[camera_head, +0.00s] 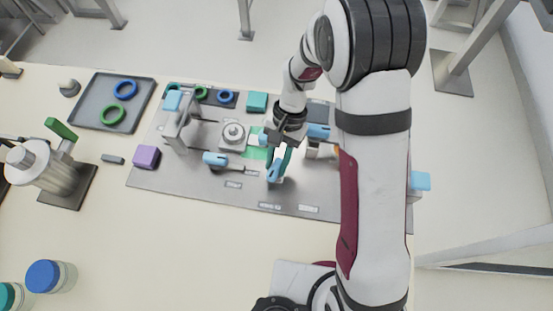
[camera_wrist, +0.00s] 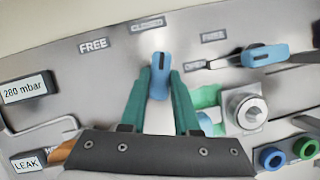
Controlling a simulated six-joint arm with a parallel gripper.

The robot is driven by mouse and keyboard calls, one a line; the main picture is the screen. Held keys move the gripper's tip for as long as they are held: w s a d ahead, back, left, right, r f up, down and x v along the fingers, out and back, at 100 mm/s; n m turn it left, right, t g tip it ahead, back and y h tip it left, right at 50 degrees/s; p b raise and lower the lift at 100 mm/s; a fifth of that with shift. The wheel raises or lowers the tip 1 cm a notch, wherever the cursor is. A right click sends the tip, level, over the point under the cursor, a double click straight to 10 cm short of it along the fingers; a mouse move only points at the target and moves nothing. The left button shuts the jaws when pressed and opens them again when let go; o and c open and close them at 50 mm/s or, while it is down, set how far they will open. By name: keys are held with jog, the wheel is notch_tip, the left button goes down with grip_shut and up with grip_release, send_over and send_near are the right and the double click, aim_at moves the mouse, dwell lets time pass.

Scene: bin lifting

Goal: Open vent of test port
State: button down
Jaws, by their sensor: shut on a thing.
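My gripper (camera_head: 279,166) is over the front middle of the grey metal panel (camera_head: 170,190). In the wrist view, its teal fingers stand on both sides of a blue handle (camera_wrist: 159,82) with a dark slot and are shut on it. The head view also shows this handle (camera_head: 274,174) below the fingers. Its base is hidden by my gripper, and I cannot tell whether it is the vent. A label reading FREE (camera_wrist: 93,45) is on the panel to its left. A display (camera_wrist: 27,88) reads 280 mbar.
Another blue handle (camera_head: 215,159) lies left of my gripper. A round metal fitting (camera_head: 233,133) and a blue-topped bracket (camera_head: 178,130) stand behind it. A tray (camera_head: 90,100) with rings, a purple block (camera_head: 146,157) and a metal cylinder (camera_head: 42,165) are farther left. The front tabletop is mostly clear.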

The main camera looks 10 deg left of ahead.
jog(key=m+t+y, duration=0.1)
jog(key=m, duration=0.2)
jog(key=m+y, duration=0.1)
jog(key=m, duration=0.3)
jog(key=shift+s+d+t, duration=0.1)
jog(key=shift+d+t, duration=0.1)
jog(key=shift+t, duration=0.2)
jog(key=m+t, duration=0.1)
jog(key=m, duration=0.2)
jog(key=shift+s+m+y, duration=0.1)
jog(key=shift+m+y, duration=0.3)
jog(key=shift+s+m+t, duration=0.1)
jog(key=shift+m+t, duration=0.6)
jog(key=shift+m, duration=1.2)
jog(key=c, duration=0.6)
grip_release()
jog(key=shift+c, duration=0.2)
